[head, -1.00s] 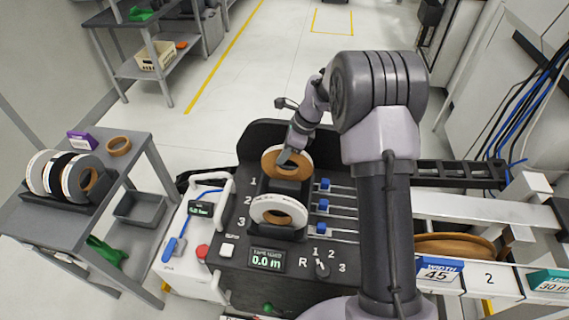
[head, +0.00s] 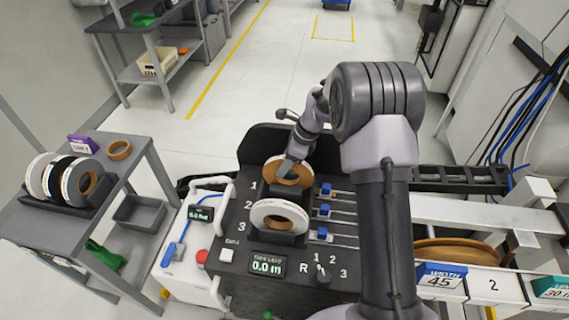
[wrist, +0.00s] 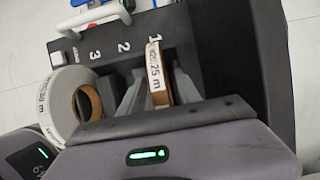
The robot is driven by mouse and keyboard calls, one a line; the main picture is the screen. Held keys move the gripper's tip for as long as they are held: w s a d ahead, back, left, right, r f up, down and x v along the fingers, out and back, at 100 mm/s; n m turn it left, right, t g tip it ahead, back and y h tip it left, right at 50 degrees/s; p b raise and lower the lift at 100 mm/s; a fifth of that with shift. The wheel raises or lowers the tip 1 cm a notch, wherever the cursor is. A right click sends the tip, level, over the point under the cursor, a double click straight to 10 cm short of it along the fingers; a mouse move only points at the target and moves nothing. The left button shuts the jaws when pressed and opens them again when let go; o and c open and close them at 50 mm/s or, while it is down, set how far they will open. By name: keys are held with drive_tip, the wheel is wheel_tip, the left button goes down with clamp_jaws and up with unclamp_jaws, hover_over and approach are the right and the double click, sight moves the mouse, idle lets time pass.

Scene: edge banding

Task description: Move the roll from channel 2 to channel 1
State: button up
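A thin roll marked 25 m (wrist: 155,75), with a wood-brown core face, stands upright at the channel marked 1 of the black holder (head: 228,258). It also shows in the head view (head: 274,170). My gripper (head: 289,168) reaches down onto it from above. In the wrist view my gripper (wrist: 160,88) has one finger on each side of the roll, seemingly closed on it. The roll's lower edge is hidden. A second roll, white with a brown core (head: 262,217), stands in front at the channel marked 3; channel 2 between them looks empty.
Blue sliders (head: 325,209) on rails sit right of the channels. A meter display (head: 267,266) and selector knob (head: 322,278) are at the front. A grey side table (head: 30,220) at left bears several rolls. My arm blocks part of the right side.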

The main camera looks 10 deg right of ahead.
drive_tip(key=p+v, duration=0.3)
drive_tip(key=v, duration=0.9)
drive_tip(key=shift+a+r, duration=0.1)
drive_tip(key=s+a+r+n+t+h, duration=0.1)
drive_tip(key=s+a+r+n, duration=0.2)
drive_tip(key=s+r+n, duration=0.45)
drive_tip(key=s+a+r+n+t+h, duration=0.1)
drive_tip(key=s+a+r+n, duration=0.3)
drive_tip(key=s+r, duration=0.65)
drive_tip(key=s+f+n+t, duration=0.2)
drive_tip(key=s+n, duration=0.5)
drive_tip(key=s, duration=0.6)
drive_tip(key=shift+s+a, duration=0.25)
drive_tip(key=shift+a, duration=0.25)
drive_tip(key=shift+f, duration=0.2)
